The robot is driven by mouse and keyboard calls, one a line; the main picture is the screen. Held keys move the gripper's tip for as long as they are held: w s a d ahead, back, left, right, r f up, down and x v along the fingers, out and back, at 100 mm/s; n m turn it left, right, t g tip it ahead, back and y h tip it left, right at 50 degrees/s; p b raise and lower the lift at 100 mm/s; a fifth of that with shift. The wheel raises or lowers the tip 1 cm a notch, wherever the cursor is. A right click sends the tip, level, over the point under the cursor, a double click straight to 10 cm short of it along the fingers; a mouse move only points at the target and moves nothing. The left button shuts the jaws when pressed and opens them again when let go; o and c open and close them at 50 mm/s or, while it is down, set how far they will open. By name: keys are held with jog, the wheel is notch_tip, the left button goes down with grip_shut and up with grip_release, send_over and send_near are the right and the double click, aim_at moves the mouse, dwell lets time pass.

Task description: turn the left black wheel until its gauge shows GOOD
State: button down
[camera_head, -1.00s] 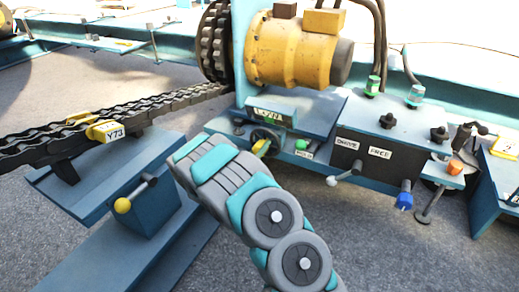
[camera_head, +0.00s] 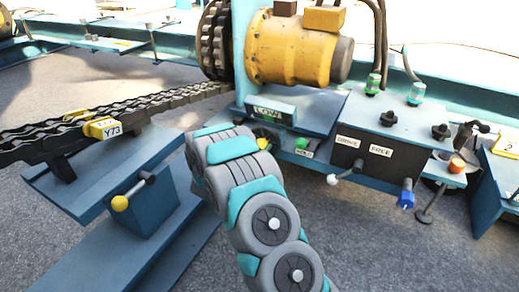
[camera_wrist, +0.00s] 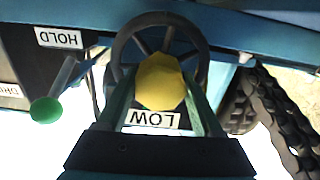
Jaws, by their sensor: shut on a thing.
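The left black wheel (camera_wrist: 203,58) is at the top middle of the wrist view, with dark spokes and a yellow knob (camera_wrist: 160,82). My gripper (camera_wrist: 160,88) has its two green fingers on either side of the knob, shut on it. The gauge (camera_wrist: 152,118) shows between the fingers and reads LOW, upside down in this view. In the head view the gauge (camera_head: 270,113) sits under the yellow motor and also appears to read LOW. There the wheel (camera_head: 268,136) is partly hidden behind my arm, and my fingers are hidden.
A green-knobbed lever (camera_wrist: 46,109) stands beside the wheel, near the HOLD label (camera_wrist: 59,38). A white-knobbed lever (camera_head: 333,179) and a blue knob (camera_head: 405,200) project from the panel to the right. A chain on a stand with a yellow-knobbed lever (camera_head: 120,203) is at left.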

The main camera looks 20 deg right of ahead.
jog(key=shift+r, duration=0.1)
dwell(0.4)
jog(key=shift+c, duration=0.2)
grip_release()
jog(key=v, duration=0.7)
jog(key=shift+s+a+p, duration=0.25)
jog(key=shift+a+p, duration=0.1)
jog(key=shift+p, duration=0.05)
dwell(0.9)
